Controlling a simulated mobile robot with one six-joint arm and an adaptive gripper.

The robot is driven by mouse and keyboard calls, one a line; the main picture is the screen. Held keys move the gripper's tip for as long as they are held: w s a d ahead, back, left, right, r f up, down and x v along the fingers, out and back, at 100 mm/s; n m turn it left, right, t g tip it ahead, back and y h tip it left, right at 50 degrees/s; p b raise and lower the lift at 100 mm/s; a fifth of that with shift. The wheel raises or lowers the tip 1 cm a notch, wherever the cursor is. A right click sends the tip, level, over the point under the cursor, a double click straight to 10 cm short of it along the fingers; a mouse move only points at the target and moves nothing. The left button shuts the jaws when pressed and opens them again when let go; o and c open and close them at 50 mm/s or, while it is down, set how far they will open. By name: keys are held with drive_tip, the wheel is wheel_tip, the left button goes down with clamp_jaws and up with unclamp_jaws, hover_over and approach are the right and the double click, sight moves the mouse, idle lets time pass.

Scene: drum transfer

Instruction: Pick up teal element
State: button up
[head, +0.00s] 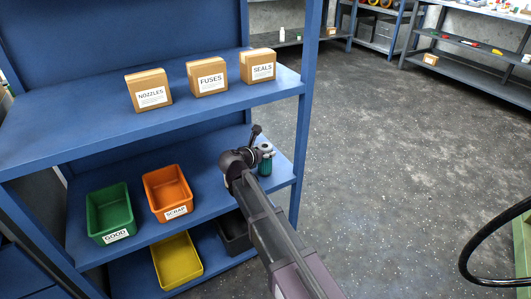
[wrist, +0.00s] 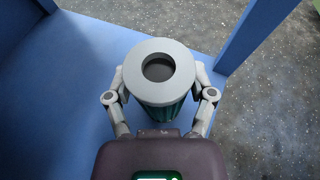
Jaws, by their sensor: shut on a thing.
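The teal element (head: 265,163) is a teal cylinder with a grey cap, at the right end of the blue shelf in the head view. It stands upright in the wrist view (wrist: 160,82), where its grey ring top has a dark round hole and the teal side shows below. My gripper (wrist: 160,96) is shut on it, one finger on each side. In the head view my gripper (head: 254,158) partly hides the element. Whether its base touches the shelf cannot be told.
The blue shelf (head: 225,170) also holds a green bin (head: 108,208) labelled GOOD and an orange bin (head: 167,190) labelled SCRAP. Boxes marked NOZZLES, FUSES and SEALS (head: 258,65) stand on the board above. A blue post (head: 303,120) rises close to the element. Open floor lies right.

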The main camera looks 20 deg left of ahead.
sight(265, 147)
drive_tip(key=shift+r+p, duration=1.3)
drive_tip(key=shift+r, duration=0.2)
drive_tip(key=shift+s+d+r, duration=0.15)
drive_tip(key=shift+r, duration=0.1)
drive_tip(key=s+d, duration=1.1)
drive_tip(key=d, duration=0.2)
drive_tip(key=shift+s+d+f, duration=0.2)
drive_tip(key=shift+f, duration=0.05)
